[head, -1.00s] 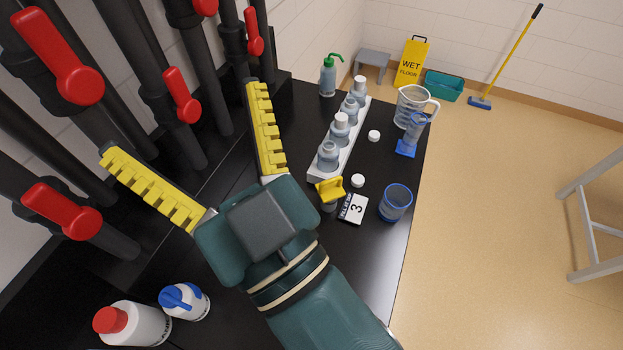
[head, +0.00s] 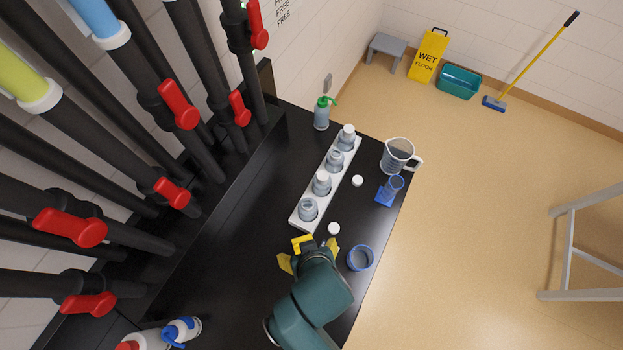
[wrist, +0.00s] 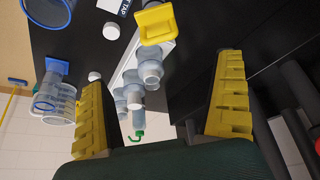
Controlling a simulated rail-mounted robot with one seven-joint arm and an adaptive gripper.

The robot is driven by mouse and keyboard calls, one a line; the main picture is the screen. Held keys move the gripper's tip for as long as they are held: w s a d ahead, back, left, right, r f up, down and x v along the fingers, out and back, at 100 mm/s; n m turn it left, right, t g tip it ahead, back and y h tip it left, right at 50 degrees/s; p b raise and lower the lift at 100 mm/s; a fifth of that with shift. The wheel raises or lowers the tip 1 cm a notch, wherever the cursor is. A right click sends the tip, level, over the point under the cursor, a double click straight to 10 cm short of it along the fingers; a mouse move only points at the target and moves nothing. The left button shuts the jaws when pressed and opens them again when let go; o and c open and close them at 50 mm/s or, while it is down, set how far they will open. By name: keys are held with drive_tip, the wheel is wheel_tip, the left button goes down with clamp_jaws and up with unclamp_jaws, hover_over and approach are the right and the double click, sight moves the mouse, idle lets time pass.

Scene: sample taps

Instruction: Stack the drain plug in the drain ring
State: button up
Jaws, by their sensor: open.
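A yellow-topped piece (head: 302,243) stands on the black bench near the front end of the bottle rack. It looks like the drain plug, though I cannot be sure. In the wrist view its yellow top (wrist: 156,22) shows beyond and between my fingertips, apart from both. My gripper (head: 309,255) points down beside this piece, its fingers wide apart and empty; it also shows in the wrist view (wrist: 160,72). I cannot pick out a drain ring for certain. A clear blue-rimmed cup (head: 361,258) stands to the right of my gripper.
A white rack (head: 327,190) holds several bottles. White caps (head: 334,228), a jug (head: 398,155), a blue-based cylinder (head: 390,190) and a green-topped wash bottle (head: 322,113) stand around it. Black pipes with red handles (head: 178,104) line the left. Bare bench (head: 235,235) lies left of the rack.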

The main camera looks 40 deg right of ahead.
drive_tip(key=s, duration=0.1)
hover_over(295, 241)
drive_tip(key=s, duration=0.4)
wheel_tip(295, 241, down, 10)
drive_tip(key=shift+d+r, duration=0.15)
drive_tip(key=shift+r, duration=0.1)
drive_tip(key=x, duration=0.5)
drive_tip(key=shift+s+d+f, duration=0.15)
drive_tip(key=shift+s+f, duration=0.05)
drive_tip(key=shift+f, duration=0.2)
drive_tip(key=shift+r, duration=0.1)
drive_tip(key=c, duration=1.3)
